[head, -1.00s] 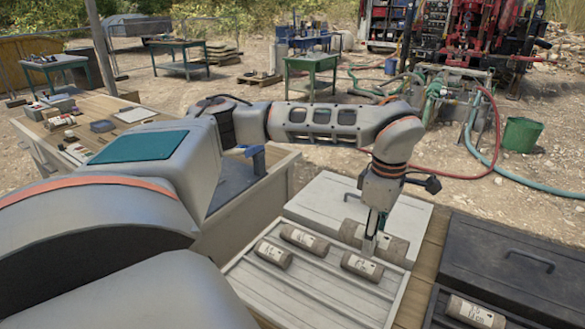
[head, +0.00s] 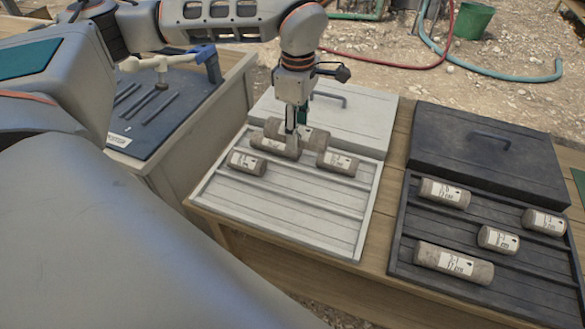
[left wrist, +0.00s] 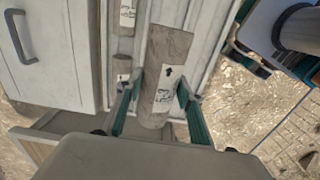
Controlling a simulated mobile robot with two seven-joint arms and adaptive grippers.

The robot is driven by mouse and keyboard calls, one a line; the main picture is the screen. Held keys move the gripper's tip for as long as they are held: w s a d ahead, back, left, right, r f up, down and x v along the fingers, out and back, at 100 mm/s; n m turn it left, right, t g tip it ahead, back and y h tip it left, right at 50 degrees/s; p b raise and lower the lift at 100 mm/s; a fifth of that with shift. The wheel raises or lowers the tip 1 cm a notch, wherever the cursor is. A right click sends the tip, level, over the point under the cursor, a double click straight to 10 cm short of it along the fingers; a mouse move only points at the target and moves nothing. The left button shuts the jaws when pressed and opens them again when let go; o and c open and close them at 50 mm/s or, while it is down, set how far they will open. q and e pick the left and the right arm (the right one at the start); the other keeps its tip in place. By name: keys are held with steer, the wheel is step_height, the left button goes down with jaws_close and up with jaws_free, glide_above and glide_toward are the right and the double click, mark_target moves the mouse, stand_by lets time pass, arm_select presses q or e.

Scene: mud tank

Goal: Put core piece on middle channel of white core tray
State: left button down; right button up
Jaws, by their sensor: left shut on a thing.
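The white core tray (head: 290,205) lies on the wooden bench, with long channels split by low ridges. My left gripper (head: 292,145) points down over its far part, shut on a thick grey-brown core piece (head: 317,139) with a white label. The held piece (left wrist: 168,65) fills the space between the fingers in the left wrist view. Whether it touches the tray is unclear. Smaller labelled pieces lie near it: one at the left (head: 246,162), one just in front of the fingers (head: 270,144) and one at the right (head: 338,162). The near channels look empty.
A white lid (head: 350,112) with a handle lies behind the tray. A black tray (head: 400,235) with several core pieces and a black lid (head: 490,150) stand at the right. A dark mat (head: 165,105) with tools is at the left.

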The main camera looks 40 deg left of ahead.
arm_select(q)
step_height(320, 180, down, 12)
steer(key=shift+f+b, duration=0.1)
steer(key=shift+b, duration=0.5)
step_height(320, 180, down, 4)
steer(key=shift+r+b, duration=0.1)
steer(key=shift+b, duration=0.2)
steer(key=shift+w, duration=0.1)
arm_select(e)
steer(key=shift+w+d+f, duration=0.2)
steer(key=shift+w+f, duration=0.15)
arm_select(q)
steer(key=shift+f, duration=0.2)
steer(key=c, duration=1.6)
jaws_free()
steer(key=shift+f, duration=0.1)
arm_select(e)
steer(key=shift+f, duration=0.1)
steer(key=shift+s+f, duration=0.1)
steer(key=shift+f, duration=0.05)
